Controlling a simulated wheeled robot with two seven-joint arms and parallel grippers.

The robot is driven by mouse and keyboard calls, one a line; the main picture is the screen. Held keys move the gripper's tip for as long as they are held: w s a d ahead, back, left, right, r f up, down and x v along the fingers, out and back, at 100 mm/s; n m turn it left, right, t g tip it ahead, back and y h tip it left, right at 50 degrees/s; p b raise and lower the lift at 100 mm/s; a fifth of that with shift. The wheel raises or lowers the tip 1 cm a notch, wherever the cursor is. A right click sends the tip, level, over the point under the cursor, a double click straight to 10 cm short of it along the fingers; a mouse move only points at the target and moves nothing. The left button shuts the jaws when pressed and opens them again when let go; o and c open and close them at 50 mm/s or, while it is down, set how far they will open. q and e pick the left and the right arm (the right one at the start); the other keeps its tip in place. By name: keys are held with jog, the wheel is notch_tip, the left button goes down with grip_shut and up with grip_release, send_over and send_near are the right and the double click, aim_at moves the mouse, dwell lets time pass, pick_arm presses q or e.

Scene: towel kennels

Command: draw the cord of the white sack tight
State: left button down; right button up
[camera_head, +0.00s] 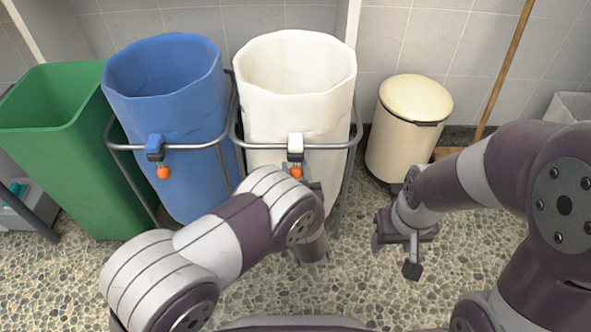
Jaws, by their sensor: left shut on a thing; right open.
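The white sack (295,95) hangs open-mouthed in a metal ring stand. A white cord lock (295,146) sits at its front rim, with an orange bead (296,172) below it. My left gripper (304,181) is at the front of the white sack, right by the orange bead, and shut on it. My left forearm and wrist hide much of this grip and the sack's lower part. My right gripper (394,257) is open and empty, above the floor to the right of the white sack and in front of the cream bin.
A blue sack (165,85) with its own lock and orange bead (163,173) stands left of the white one. A green bin (70,150) is further left. A cream pedal bin (408,125) and a wooden pole (505,70) stand right. Pebbled floor (370,295) is clear in front.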

pick_arm(q)
notch_tip(320, 180, down, 10)
jog(key=b, duration=0.5)
jog(key=shift+r, duration=0.25)
jog(key=shift+s, duration=0.1)
jog(key=c, duration=0.8)
grip_release()
jog(key=shift+f, duration=0.15)
